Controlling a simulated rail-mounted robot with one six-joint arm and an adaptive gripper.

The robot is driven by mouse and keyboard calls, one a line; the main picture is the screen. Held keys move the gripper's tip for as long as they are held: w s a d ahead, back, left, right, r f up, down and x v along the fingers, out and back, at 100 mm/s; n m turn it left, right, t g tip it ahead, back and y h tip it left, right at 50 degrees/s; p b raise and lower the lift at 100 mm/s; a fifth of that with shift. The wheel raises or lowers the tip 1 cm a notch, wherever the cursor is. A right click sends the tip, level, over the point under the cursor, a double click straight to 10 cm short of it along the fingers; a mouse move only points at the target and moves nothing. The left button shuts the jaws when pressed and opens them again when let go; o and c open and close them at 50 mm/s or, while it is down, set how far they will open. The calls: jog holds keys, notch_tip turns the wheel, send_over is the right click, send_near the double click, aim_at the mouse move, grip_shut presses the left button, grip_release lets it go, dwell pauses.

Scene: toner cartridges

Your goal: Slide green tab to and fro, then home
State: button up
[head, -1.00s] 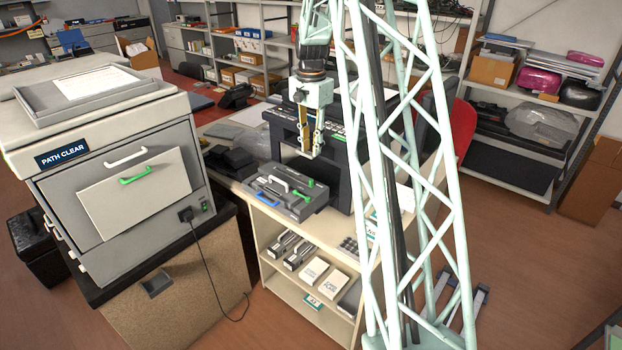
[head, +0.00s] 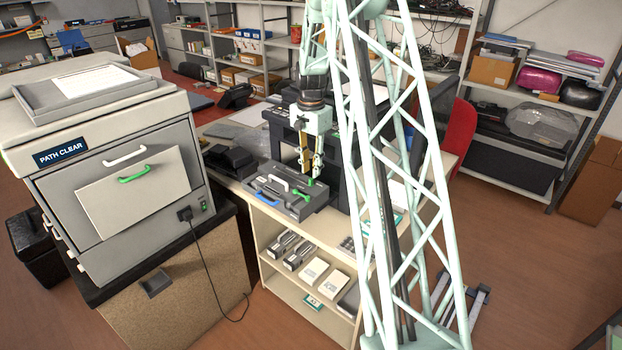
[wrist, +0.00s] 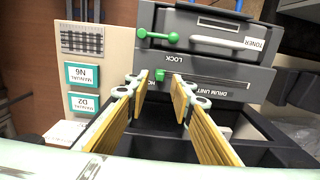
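The grey cartridge unit (head: 284,207) sits on the near end of the table, with a white handle, a blue handle and green parts. In the wrist view its face (wrist: 216,84) is marked LOCK, DRUM UNIT and TONER. The small green tab (wrist: 160,75) sits at the left end of a slot beside the DRUM UNIT marking. A separate green lever (wrist: 158,37) lies near the LOCK marking. My gripper (wrist: 160,80) is open, its fingertips appearing on either side of the tab with gaps. I cannot tell whether they reach its height. In the head view my gripper (head: 312,172) hangs over the unit's far right end.
A black machine (head: 342,185) stands close behind and right of my gripper. A large grey cabinet marked PATH CLEAR (head: 60,190) stands at left. Two manuals (wrist: 83,75) show left of the unit in the wrist view. Shelves below the tabletop hold boxes and cartridges.

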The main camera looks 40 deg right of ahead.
aim_at(311, 179)
jog(key=shift+f, duration=2.1)
jog(key=shift+c, duration=0.2)
grip_shut()
